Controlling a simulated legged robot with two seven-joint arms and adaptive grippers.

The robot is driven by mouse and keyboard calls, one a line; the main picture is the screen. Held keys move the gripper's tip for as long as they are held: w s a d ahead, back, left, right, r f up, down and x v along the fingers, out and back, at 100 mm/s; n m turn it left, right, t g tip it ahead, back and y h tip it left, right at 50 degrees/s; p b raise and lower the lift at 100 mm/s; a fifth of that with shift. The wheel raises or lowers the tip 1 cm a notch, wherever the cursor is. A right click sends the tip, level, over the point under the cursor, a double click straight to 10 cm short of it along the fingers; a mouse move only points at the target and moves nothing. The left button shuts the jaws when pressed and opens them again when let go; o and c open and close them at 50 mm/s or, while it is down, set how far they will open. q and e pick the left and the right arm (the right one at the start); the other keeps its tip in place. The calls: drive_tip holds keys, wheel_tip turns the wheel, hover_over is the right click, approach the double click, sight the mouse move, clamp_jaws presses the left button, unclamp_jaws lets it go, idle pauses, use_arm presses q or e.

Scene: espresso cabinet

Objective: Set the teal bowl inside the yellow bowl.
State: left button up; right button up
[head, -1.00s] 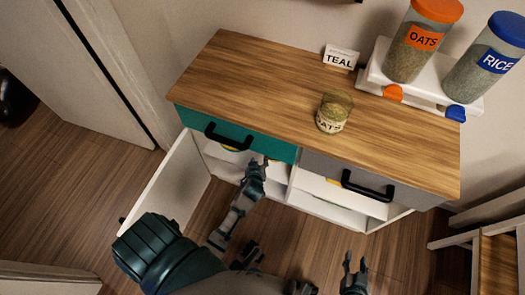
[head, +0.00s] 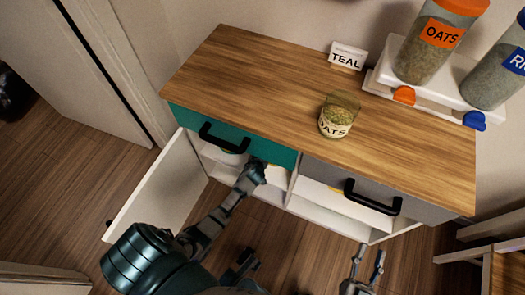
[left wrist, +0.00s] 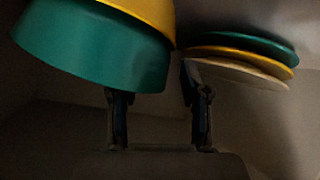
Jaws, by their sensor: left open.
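The teal bowl (left wrist: 90,52) shows in the upper left of the left wrist view. The yellow bowl (left wrist: 152,12) shows directly above it in that picture, partly cut off by the frame; I cannot tell how the two sit together. My left gripper (left wrist: 157,90) is open, with the tip of its left finger at the teal bowl's lower edge and its right finger to the right of the bowl; contact is unclear. In the head view, the left gripper (head: 256,170) is at the cabinet opening under the teal drawer. My right gripper (head: 367,260) is open and empty over the floor.
Teal, yellow and cream plates (left wrist: 240,62) are stacked right of the bowls. The cabinet door (head: 160,185) stands open at left. The teal drawer (head: 235,137) is above the opening. An oats jar (head: 338,115) and a TEAL sign (head: 347,56) stand on the wooden top (head: 265,80).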

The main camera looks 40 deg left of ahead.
use_arm(q)
clamp_jaws()
drive_tip(key=shift+a, duration=1)
drive_tip(key=shift+c, duration=0.4)
unclamp_jaws()
drive_tip(key=shift+d, duration=0.1)
drive_tip(key=shift+d+r, duration=0.1)
